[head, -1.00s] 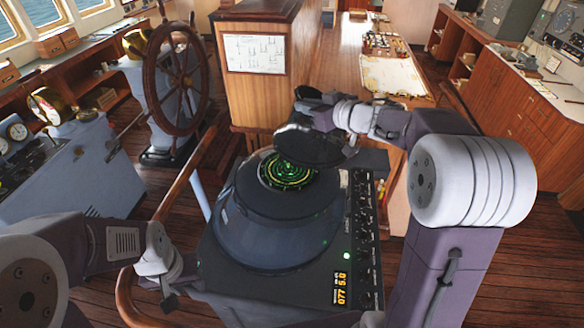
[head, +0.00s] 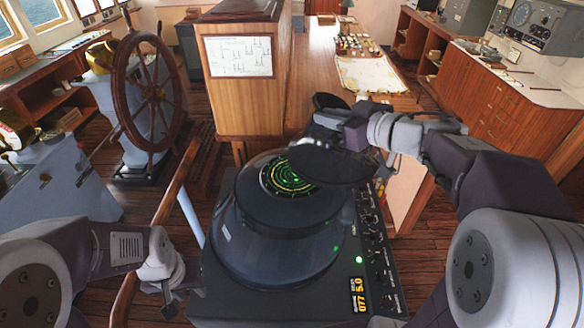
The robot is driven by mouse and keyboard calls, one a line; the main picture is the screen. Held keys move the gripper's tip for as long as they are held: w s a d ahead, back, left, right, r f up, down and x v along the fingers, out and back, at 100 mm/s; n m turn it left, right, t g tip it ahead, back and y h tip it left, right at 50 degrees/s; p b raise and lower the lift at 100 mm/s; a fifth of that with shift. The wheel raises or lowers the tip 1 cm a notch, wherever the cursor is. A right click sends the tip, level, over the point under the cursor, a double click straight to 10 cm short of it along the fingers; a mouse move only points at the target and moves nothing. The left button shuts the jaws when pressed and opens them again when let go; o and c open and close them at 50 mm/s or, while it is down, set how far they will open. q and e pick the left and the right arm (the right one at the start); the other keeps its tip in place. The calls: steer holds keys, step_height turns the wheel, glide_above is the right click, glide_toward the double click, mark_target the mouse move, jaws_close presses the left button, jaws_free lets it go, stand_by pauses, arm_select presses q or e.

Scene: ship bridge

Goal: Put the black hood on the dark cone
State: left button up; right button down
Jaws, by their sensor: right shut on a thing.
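The dark cone (head: 275,240) stands on a black console, its round green radar screen showing at the top. The black hood (head: 340,166) is a dark, round piece, tilted, above the right side of the cone's top. It covers the right edge of the screen from view, and I cannot tell whether it touches the cone. My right gripper (head: 328,126) is shut on the hood from the far side, its fingertips partly hidden. My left gripper (head: 172,290) hangs at lower left, beside the console and apart from the cone. Its finger gap is unclear.
The console's panel (head: 375,250) of knobs and lit digits lies right of the cone. A wooden handrail (head: 165,215) runs along its left. A ship's wheel (head: 148,98) stands at left. A wooden cabinet (head: 243,110) and chart table (head: 372,76) are behind.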

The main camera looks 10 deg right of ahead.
steer(key=w+a+f+b, duration=0.4)
steer(key=w+a+f, duration=0.1)
steer(key=a+f, duration=0.5)
steer(key=shift+w+f, duration=0.25)
steer(key=shift+w, duration=0.05)
steer(key=c, duration=1.4)
jaws_free()
steer(key=shift+s+d, duration=0.15)
steer(key=shift+s, duration=0.1)
steer(key=shift+c, duration=0.2)
steer(key=shift+w, duration=0.1)
